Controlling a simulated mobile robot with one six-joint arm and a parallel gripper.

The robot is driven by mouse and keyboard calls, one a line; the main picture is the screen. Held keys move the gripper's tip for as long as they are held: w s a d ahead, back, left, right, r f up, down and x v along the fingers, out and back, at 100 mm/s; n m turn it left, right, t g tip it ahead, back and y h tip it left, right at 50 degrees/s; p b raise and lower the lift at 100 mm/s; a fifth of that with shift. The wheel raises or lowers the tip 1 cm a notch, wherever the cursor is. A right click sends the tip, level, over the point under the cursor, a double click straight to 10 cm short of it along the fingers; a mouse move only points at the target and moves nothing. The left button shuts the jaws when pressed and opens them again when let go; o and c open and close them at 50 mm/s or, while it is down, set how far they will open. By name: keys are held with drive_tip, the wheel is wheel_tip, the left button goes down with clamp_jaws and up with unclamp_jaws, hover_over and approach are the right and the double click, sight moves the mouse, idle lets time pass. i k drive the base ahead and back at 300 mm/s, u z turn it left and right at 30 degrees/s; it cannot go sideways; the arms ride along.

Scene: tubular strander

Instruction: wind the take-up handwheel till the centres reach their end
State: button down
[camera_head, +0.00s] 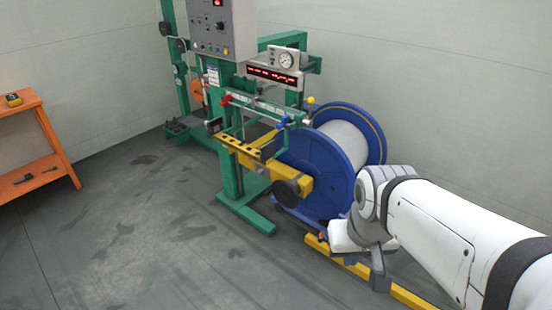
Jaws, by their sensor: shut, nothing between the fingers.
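The take-up is a blue-flanged reel (321,168) wound with pale strand, standing right of the green machine frame. A dark round wheel (287,194) sits at the near end of the yellow arm beside the reel's near flange; it may be the take-up handwheel, but I cannot be sure. My gripper (337,238) is at the lower right of the reel, partly hidden by my wrist. It is shut and empty, to the right of and lower than the dark wheel in the picture. Its fingertips are hard to make out. The reel's centres are mostly hidden.
A grey control box (222,28) and a red display (272,74) with a gauge are above. A yellow rail (352,264) lies on the floor below my arm. An orange shelf (30,103) stands at the left. The floor in the middle is clear.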

sight(285, 194)
drive_tip(key=u, duration=0.15)
drive_tip(key=i, duration=1)
drive_tip(key=u, duration=2)
drive_tip(key=k, duration=1.2)
drive_tip(key=z, duration=0.6)
drive_tip(key=i, duration=0.6)
drive_tip(key=z, duration=0.05)
